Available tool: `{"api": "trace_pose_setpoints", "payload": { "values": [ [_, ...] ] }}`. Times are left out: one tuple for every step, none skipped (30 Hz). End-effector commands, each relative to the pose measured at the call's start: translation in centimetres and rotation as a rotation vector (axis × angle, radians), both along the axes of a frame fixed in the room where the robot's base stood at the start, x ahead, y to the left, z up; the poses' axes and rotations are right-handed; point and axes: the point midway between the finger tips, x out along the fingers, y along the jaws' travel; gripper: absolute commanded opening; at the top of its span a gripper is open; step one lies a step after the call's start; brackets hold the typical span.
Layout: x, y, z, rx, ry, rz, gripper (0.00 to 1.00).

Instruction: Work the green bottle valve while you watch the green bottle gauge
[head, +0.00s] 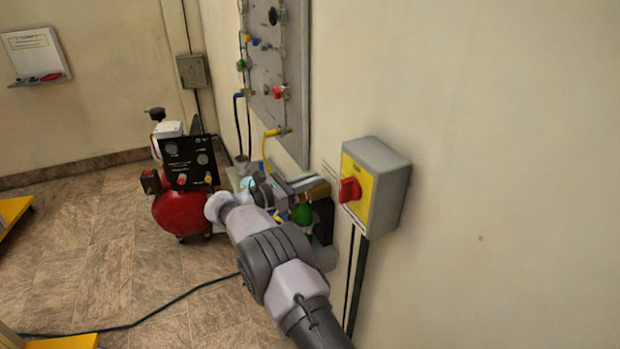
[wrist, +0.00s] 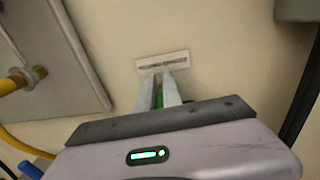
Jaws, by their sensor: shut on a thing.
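In the wrist view my gripper (wrist: 161,80) points at the wall with its two fingers close together. A bit of green, the green bottle valve (wrist: 159,98), shows between the fingers, and they are shut on it. Most of the valve is hidden by the fingers and gripper body. In the head view my arm reaches down to the bottles by the wall, and the green bottle (head: 302,214) shows just beyond it. I cannot make out the green bottle gauge or its needle in either view.
A yellow box with a red switch (head: 350,190) juts from the wall right of the arm. A grey panel with valves (head: 268,75) hangs above. A red compressor (head: 180,211) stands left of the gripper. A black cable (head: 150,318) crosses the floor. A label plate (wrist: 178,58) is on the wall.

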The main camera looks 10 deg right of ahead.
Motion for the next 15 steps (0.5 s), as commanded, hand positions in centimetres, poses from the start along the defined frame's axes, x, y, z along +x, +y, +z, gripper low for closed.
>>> {"api": "trace_pose_setpoints", "payload": {
  "values": [
    [-0.02,-0.01,-0.09,0.000,-0.003,-0.016,0.00],
    [-0.04,-0.03,-0.09,0.000,-0.003,-0.025,0.00],
    [-0.10,-0.04,-0.11,0.000,-0.002,-0.037,0.00],
    [-0.10,-0.04,-0.05,0.000,-0.002,-0.044,0.00],
    [-0.13,-0.05,-0.05,0.000,-0.002,-0.051,0.00],
    [-0.17,-0.08,-0.08,-0.001,-0.001,-0.059,0.00],
    [-0.18,-0.08,-0.05,-0.001,-0.001,-0.063,0.00],
    [-0.19,-0.08,-0.02,0.000,-0.002,-0.066,0.00],
    [-0.20,-0.10,-0.01,-0.001,-0.001,-0.070,0.00],
    [-0.21,-0.10,0.01,-0.001,-0.001,-0.072,0.00],
    [-0.22,-0.10,0.02,-0.001,-0.001,-0.074,0.00],
    [-0.23,-0.11,0.03,-0.001,-0.001,-0.075,0.00],
    [-0.24,-0.11,0.03,-0.001,-0.001,-0.076,0.00],
    [-0.24,-0.11,0.03,-0.001,-0.001,-0.076,0.00],
    [-0.24,-0.11,0.04,-0.002,-0.001,-0.076,0.00]
  ]
}}
